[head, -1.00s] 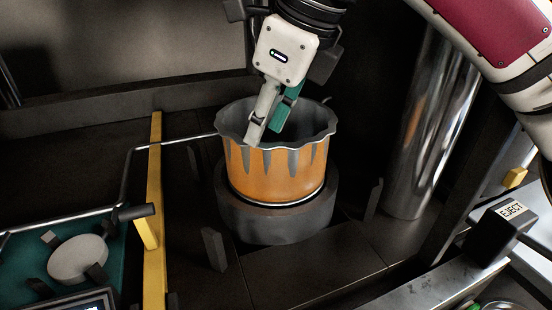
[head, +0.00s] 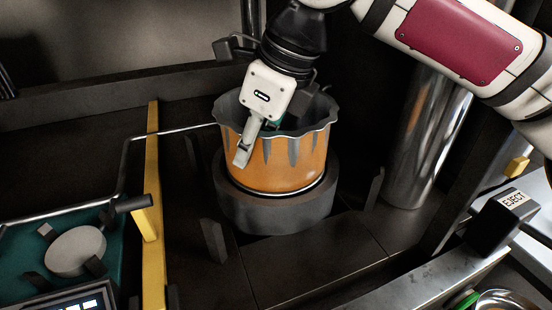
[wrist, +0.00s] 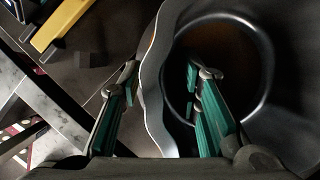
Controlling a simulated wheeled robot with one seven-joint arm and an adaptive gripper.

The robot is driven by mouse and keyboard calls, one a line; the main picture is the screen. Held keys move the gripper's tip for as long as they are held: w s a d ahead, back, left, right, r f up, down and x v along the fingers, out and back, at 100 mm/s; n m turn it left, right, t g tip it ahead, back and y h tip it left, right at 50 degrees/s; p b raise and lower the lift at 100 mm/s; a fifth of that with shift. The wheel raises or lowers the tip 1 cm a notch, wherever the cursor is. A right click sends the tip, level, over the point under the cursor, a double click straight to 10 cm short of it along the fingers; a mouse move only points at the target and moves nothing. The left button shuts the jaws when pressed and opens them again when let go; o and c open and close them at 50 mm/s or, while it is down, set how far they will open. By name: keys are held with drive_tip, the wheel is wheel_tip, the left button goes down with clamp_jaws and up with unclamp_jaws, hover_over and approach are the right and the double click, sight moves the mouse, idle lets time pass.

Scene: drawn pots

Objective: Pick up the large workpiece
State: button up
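The large workpiece looks like an orange pot (head: 296,165) with a wavy grey rim and grey drips. It stands upright on a dark round base (head: 262,212). My gripper (head: 255,148) points down over the near left part of the rim. One finger is outside the wall and the other reaches inside, where the head view mostly hides it. In the wrist view my gripper (wrist: 160,78) is open, with the pot's rim (wrist: 153,100) between its fingers. A gap shows on both sides of the wall, so I see no grip on it.
A yellow bar (head: 154,220) and a thin metal rod (head: 175,132) lie left of the pot. A teal tray (head: 25,262) with a grey disc (head: 75,250) is at the lower left. A shiny column (head: 428,140) stands right. An EJECT box (head: 497,224) is at the right edge.

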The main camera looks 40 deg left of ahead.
clamp_jaws()
drive_tip(key=shift+r, duration=0.2)
drive_tip(key=shift+r+p, duration=0.65)
drive_tip(key=shift+r, duration=2.8)
drive_tip(key=s+a, duration=0.4)
drive_tip(key=s, duration=0.4)
drive_tip(key=s+a+p, duration=0.1)
drive_tip(key=s+a, duration=0.3)
drive_tip(key=s, duration=0.4)
drive_tip(key=shift+a, duration=0.15)
drive_tip(key=shift+f, duration=0.1)
